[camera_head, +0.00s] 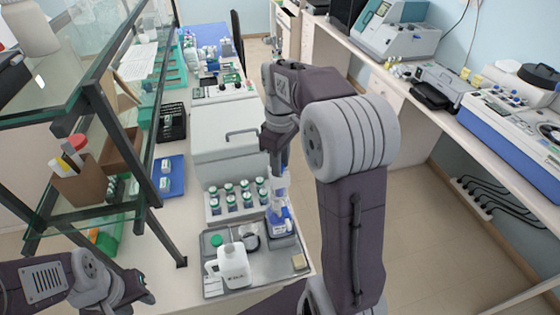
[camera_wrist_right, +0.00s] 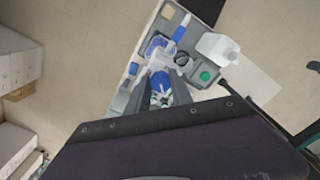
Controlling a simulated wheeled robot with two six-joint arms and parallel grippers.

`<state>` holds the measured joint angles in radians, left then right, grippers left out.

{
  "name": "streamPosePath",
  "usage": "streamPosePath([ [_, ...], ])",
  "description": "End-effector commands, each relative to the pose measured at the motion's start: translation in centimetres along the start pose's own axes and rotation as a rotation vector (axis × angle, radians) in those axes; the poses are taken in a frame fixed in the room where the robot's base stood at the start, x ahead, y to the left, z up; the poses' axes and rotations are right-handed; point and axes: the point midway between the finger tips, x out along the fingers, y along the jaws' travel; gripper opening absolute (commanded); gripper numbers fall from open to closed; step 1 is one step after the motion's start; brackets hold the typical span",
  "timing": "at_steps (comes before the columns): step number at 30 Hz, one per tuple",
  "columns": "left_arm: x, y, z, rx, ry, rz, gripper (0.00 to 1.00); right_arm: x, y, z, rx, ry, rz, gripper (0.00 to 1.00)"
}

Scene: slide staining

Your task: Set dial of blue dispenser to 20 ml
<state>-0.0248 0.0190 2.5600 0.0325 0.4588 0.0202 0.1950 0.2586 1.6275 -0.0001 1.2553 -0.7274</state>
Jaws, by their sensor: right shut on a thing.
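The blue dispenser (camera_head: 279,218) stands upright at the back right of the grey tray, with a blue lower body and a clear upper part. My right gripper (camera_head: 276,168) comes down on it from above. In the right wrist view my right gripper (camera_wrist_right: 168,84) has its fingers on either side of the blue and white top of the dispenser (camera_wrist_right: 160,82) and is shut on it. The dial marks are too small to read. My left gripper (camera_head: 143,291) is at the lower left, away from the dispenser; its jaws are too unclear to judge.
The grey tray (camera_head: 262,272) also holds a white jug (camera_head: 233,266), a green cap (camera_head: 216,240), a dark-rimmed cup (camera_head: 249,238) and a tan block (camera_head: 299,262). A rack of green-capped bottles (camera_head: 236,208) is just left of the dispenser. A glass shelf frame (camera_head: 125,145) stands at left.

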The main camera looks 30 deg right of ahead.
Motion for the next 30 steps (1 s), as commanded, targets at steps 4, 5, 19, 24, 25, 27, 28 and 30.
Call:
streamPosePath([
  [4,-0.11,0.00,-0.01,0.000,0.000,0.000,0.36,-0.09,0.05,-0.02,-0.015,0.002,0.002,0.00],
  [5,-0.11,0.00,-0.01,0.000,0.000,0.000,0.36,-0.09,0.05,-0.03,-0.016,0.002,0.002,0.00],
  [19,-0.10,0.00,-0.01,0.000,0.000,0.000,0.36,-0.06,0.03,-0.02,-0.017,0.001,0.001,0.49],
  [24,-0.09,0.00,-0.01,0.000,0.000,0.000,0.36,-0.03,0.02,-0.01,-0.017,0.000,0.001,0.49],
  [25,-0.09,0.00,-0.01,0.000,0.000,0.000,0.36,-0.03,0.01,-0.01,-0.017,0.000,0.000,0.49],
  [27,-0.07,0.00,0.00,0.000,0.000,0.000,0.36,-0.12,0.02,-0.02,-0.017,0.001,0.001,0.49],
  [28,-0.05,0.00,0.00,0.000,0.000,0.000,0.36,-0.25,0.03,-0.02,-0.017,0.001,0.001,0.49],
  [30,0.04,0.00,0.00,0.000,0.000,0.000,0.36,-0.89,0.07,-0.08,-0.017,0.003,0.002,0.49],
])
